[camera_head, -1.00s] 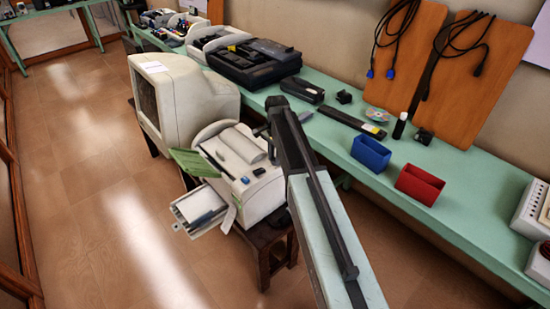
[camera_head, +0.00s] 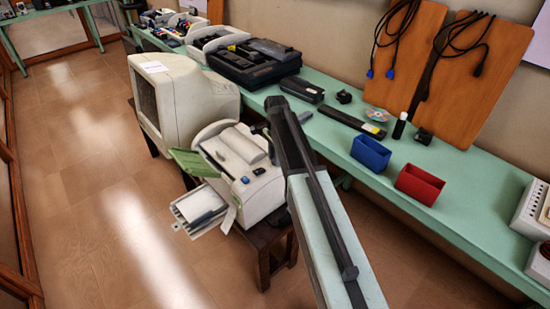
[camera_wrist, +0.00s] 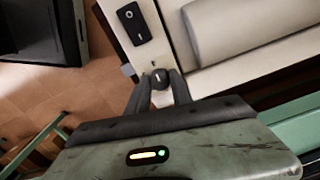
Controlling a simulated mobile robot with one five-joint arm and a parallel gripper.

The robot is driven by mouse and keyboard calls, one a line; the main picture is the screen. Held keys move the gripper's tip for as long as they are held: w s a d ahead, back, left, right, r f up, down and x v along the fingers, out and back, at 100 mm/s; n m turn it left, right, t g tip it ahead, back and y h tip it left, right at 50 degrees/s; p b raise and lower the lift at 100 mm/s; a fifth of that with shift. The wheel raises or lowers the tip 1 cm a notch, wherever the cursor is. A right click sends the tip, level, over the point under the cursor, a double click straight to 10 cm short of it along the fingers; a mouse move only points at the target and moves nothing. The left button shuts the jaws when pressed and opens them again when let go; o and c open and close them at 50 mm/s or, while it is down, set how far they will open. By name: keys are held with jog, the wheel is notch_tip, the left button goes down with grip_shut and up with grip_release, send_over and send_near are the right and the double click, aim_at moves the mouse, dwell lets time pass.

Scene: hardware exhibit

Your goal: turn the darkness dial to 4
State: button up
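The darkness dial (camera_wrist: 160,78) is a small dark round knob with a white mark on its face. It sits on the cream panel of the office machine (camera_wrist: 182,62), near the panel's edge. My gripper (camera_wrist: 161,82) has its two dark fingers on either side of the dial, and they appear to touch it. The dial's scale is too small to read. In the head view the machine (camera_head: 262,197) stands on a dark wooden stool. I cannot make out the dial there; my arm covers part of the machine.
A black rocker switch (camera_wrist: 133,22) lies close beyond the dial, beside a pale roller-like cover (camera_wrist: 245,28). A bulky monitor (camera_head: 190,95) stands behind the machine. The green bench (camera_head: 455,175) at right holds a blue bin (camera_head: 370,154) and a red bin (camera_head: 419,185).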

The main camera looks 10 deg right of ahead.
jog(key=o, duration=0.4)
notch_tip(320, 180, up, 8)
jog(key=p, duration=0.8)
jog(key=shift+s, duration=0.1)
jog(key=shift+f, duration=0.15)
